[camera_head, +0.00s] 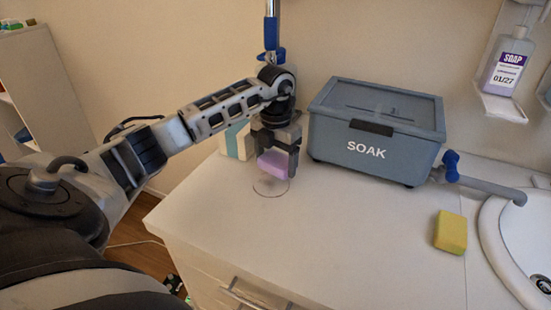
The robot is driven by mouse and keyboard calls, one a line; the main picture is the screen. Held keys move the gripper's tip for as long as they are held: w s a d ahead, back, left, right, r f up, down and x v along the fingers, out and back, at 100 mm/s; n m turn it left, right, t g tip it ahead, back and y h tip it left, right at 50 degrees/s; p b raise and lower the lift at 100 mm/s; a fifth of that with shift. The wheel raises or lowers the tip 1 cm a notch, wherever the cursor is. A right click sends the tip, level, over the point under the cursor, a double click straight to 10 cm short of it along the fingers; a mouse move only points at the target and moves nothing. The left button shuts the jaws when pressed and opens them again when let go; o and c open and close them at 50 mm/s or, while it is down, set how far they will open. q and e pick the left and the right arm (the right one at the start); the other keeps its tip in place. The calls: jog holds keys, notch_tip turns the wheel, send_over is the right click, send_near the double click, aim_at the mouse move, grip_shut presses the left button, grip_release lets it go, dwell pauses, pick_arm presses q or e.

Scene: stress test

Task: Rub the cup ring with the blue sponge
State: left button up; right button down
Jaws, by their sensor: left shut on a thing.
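My left gripper (276,157) comes down over the white counter (340,240) and is shut on a pink-lilac sponge (270,164). The cup ring (270,195) is a thin dark circle on the counter, just below the sponge in the picture. The sponge covers part of the ring's far side; I cannot tell whether it touches the counter. No sponge that is plainly blue shows. A yellow sponge (450,232) lies on the counter at the right. My right gripper is out of view.
A lidded grey-blue box marked SOAK (372,145) stands right of my left gripper. A white box with a teal stripe (238,142) stands behind it. A grey tap (492,187) and white basin (505,245) are at the right. A soap bottle (507,62) sits on the wall. The front counter is clear.

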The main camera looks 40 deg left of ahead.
pick_arm(q)
jog(key=shift+f+b, duration=0.45)
jog(key=shift+f, duration=0.25)
jog(key=shift+f, duration=0.35)
jog(key=shift+s, duration=0.1)
